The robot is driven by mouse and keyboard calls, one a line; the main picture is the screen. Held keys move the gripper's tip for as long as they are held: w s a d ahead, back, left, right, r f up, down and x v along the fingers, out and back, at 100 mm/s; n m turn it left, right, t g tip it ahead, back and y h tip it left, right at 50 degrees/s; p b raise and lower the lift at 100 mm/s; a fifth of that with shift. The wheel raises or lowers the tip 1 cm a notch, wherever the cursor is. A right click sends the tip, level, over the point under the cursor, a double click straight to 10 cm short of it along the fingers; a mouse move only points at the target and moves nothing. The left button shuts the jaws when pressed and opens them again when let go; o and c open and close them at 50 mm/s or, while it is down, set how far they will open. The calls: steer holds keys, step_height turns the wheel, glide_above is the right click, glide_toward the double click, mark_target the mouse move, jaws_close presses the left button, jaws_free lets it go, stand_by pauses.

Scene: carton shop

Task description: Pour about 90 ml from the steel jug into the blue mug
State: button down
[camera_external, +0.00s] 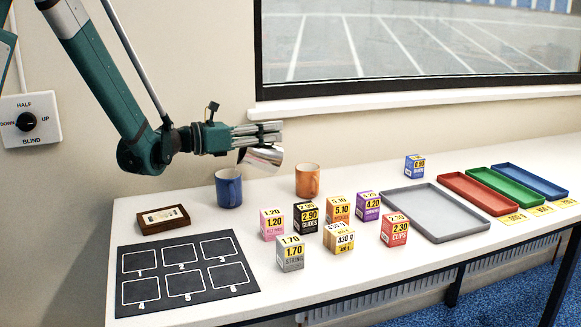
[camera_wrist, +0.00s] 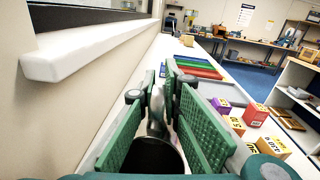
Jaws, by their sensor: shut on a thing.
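The steel jug (camera_external: 263,157) is in my gripper (camera_external: 270,133), above the counter and slightly right of the blue mug. It is tilted, its mouth end toward the lower left. I cannot make out any stream or how much the jug holds.
An orange mug (camera_external: 307,181) stands right of the blue mug. Several small labelled boxes (camera_external: 290,252) are in front. A wooden box (camera_external: 162,220) and a black numbered mat (camera_external: 190,265) lie left. A grey tray (camera_external: 434,228) lies right. The wall and window sill (camera_external: 400,101) are close behind.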

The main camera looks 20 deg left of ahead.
steer(key=shift+s+a+r+t+h+b, duration=0.3)
steer(key=shift+a+r+t+h+b, duration=0.15)
steer(key=shift+b, duration=0.4)
stand_by(0.3)
steer(key=shift+s+a+r, duration=0.1)
steer(key=shift+s+r, duration=0.05)
steer(key=shift+s, duration=0.05)
steer(key=shift+s+a+r+t+h+b, duration=0.45)
steer(key=shift+s+a+t+b, duration=0.15)
steer(key=shift+b, duration=0.4)
stand_by(0.3)
steer(key=shift+w+d+f+g+y+p, duration=0.3)
steer(key=shift+w+d+g+y+p, duration=0.25)
steer(key=shift+w+d+p, duration=0.55)
steer(key=shift+w+d+f+g+y+p, duration=0.15)
steer(key=shift+f+g+y+p, duration=0.45)
steer(key=shift+p, duration=0.45)
steer(key=shift+f, duration=0.35)
steer(key=shift+w+d, duration=0.1)
